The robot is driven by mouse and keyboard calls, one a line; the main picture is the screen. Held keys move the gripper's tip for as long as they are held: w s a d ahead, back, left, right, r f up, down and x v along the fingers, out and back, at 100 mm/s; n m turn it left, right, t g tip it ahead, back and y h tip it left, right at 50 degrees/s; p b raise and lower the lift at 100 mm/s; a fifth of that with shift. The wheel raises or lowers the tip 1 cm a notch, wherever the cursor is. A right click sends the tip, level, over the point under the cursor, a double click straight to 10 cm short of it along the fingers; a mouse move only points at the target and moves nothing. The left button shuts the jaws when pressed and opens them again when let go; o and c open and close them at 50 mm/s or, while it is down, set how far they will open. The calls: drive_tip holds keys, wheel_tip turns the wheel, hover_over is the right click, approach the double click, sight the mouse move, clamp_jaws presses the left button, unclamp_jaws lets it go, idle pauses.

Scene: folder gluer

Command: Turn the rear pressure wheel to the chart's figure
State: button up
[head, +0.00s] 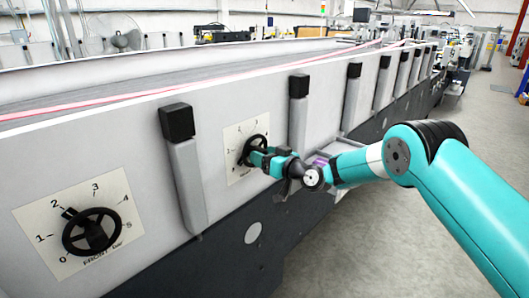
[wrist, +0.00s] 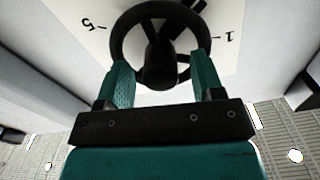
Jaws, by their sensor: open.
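The rear pressure wheel (head: 245,147) is a black handwheel on a pale dial plate (head: 234,172) on the machine's side panel. My gripper (head: 262,156) is at this wheel. In the wrist view, the wheel (wrist: 118,38) fills the top middle, and the plate shows upside down with a 5 at left and a 1 at right. My open teal fingers (wrist: 163,68) stand on either side of the wheel's lower part; I cannot tell whether they touch it. The pointer is partly cut off at the top. No chart is readable.
The front wheel (head: 91,231), labelled FRONT bar, has a 0 to 5 dial on the nearer panel. Black-capped posts (head: 186,170) stand out from the panel on both sides of the rear dial. A small tray (head: 345,150) with something purple is beyond my gripper. The floor (head: 370,245) at right is clear.

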drive_tip(key=shift+a, duration=0.1)
drive_tip(key=c, duration=0.9)
